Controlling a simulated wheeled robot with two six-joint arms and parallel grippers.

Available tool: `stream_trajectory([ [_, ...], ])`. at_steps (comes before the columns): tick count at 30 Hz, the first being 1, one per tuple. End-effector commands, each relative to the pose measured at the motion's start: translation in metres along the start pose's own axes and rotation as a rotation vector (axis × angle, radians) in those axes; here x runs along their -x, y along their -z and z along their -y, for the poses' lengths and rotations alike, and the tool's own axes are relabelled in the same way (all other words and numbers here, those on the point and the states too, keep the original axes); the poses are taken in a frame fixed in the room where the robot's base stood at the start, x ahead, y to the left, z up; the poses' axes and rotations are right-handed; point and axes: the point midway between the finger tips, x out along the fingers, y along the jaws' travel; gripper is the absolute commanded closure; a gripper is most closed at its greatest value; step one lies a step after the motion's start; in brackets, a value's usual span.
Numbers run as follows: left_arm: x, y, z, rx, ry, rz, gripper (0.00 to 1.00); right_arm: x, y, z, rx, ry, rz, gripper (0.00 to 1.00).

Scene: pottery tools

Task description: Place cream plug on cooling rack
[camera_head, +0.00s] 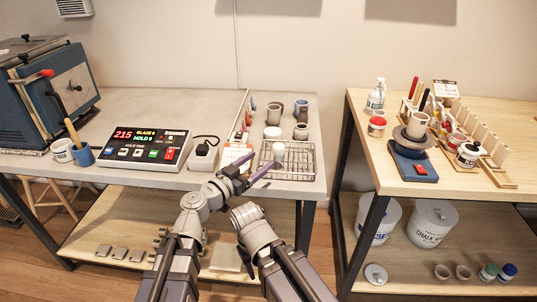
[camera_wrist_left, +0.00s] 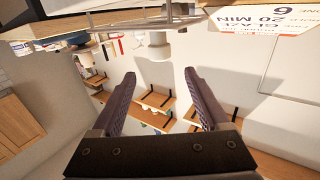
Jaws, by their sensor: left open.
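The cream plug (camera_head: 278,149) is a small pale cylinder standing upright on the wire cooling rack (camera_head: 311,170) on the grey table. My left gripper (camera_head: 255,164) is open and empty, just to the left of the plug and near the rack's front left side. The left wrist view is upside down. In it the cream plug (camera_wrist_left: 154,50) shows beyond the open fingertips (camera_wrist_left: 190,75), with space between it and the fingers, and the rack (camera_wrist_left: 115,18) shows at the top. My right gripper cannot be seen.
Behind the rack stand a pale round pot (camera_head: 272,132) and several grey mugs (camera_head: 301,107). A glaze card (camera_head: 236,154) is left of the rack. Left are a control box (camera_head: 147,146) and a kiln (camera_head: 50,95). A wooden table (camera_head: 380,150) stands right, across a gap.

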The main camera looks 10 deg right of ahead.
Motion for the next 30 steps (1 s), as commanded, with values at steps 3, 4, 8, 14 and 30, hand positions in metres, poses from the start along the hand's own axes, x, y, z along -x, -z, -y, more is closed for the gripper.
stream_trajectory([
  [3, 0.021, 0.000, -0.001, 0.000, 0.002, 0.000, 0.22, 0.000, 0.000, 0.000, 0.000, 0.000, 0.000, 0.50],
  [4, 0.025, 0.000, -0.001, 0.000, 0.002, 0.000, 0.22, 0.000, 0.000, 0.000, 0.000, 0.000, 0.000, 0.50],
  [8, 0.034, 0.000, 0.000, 0.000, 0.001, 0.000, 0.22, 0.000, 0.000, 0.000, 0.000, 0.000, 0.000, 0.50],
  [14, 0.038, 0.000, 0.000, 0.000, 0.000, 0.000, 0.22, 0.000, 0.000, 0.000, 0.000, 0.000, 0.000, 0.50],
  [30, 0.037, 0.000, 0.000, 0.000, 0.000, 0.000, 0.22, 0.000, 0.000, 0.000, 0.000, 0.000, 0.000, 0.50],
])
